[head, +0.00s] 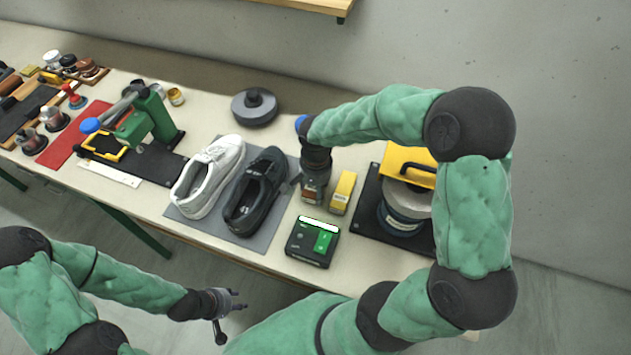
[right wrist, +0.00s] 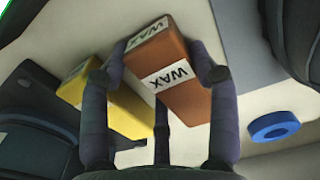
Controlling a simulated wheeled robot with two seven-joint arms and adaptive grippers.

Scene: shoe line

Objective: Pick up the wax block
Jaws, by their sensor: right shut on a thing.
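The wax block is a brown box with white WAX labels (right wrist: 188,88). In the right wrist view it sits between the fingers of my right gripper (right wrist: 165,72), which are shut on it. In the head view the block (head: 312,192) shows below my right gripper (head: 315,177), partly covered by it. I cannot tell whether it still touches the table. My left gripper (head: 233,305) is empty in front of the table's edge, its fingers spread apart.
A yellow box (head: 343,192) stands close to the right of the block. A black shoe (head: 255,195) and a white shoe (head: 208,178) lie on a grey mat to the left. A black-green device (head: 312,243) is in front. A pot (head: 403,212) stands at right.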

